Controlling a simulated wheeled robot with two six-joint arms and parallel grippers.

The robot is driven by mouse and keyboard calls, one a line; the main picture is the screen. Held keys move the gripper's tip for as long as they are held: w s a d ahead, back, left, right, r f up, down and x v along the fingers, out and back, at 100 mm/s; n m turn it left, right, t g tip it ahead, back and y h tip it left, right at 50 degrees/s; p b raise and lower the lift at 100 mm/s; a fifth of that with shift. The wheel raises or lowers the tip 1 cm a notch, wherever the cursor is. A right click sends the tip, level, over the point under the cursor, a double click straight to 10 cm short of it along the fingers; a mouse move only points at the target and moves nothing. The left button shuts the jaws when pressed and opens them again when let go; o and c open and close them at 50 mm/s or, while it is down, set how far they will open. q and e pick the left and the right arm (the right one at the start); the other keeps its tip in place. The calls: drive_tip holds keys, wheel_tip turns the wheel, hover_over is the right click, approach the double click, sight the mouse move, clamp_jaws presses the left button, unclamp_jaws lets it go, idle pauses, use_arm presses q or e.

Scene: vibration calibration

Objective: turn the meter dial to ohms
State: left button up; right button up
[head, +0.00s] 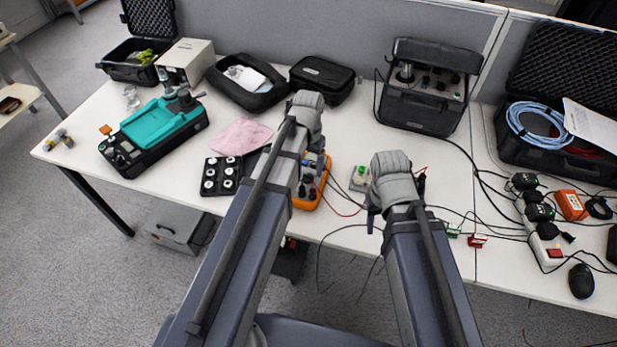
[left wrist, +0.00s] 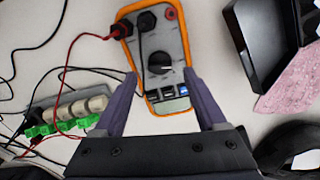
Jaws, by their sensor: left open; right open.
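The orange meter (head: 306,190) lies on the table, partly hidden behind my left arm in the head view. The left wrist view shows its grey face (left wrist: 176,43), a round black dial (left wrist: 160,62) with a pale mark, black and red plugs at the top, and small buttons at the near end. My left gripper (left wrist: 160,76) is open. Its fingers lie on either side of the meter's lower part in that view, with the dial between the tips and nothing gripped. Contact cannot be told. My right gripper (head: 373,216) is open and empty, near the table's front edge.
A terminal block with green connectors (left wrist: 55,126) and red and black leads lies beside the meter. A black tray of round pieces (head: 221,176) and a pink cloth (head: 241,136) are to the left. A dark instrument case (head: 424,104) stands behind.

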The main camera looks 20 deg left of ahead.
sight(308, 174)
use_arm(q)
wheel_tip(308, 174, down, 3)
drive_tip(key=shift+f+b, duration=0.1)
drive_tip(key=shift+b, duration=1)
use_arm(e)
wheel_tip(308, 174, down, 3)
drive_tip(key=shift+f, duration=0.15)
use_arm(q)
clamp_jaws()
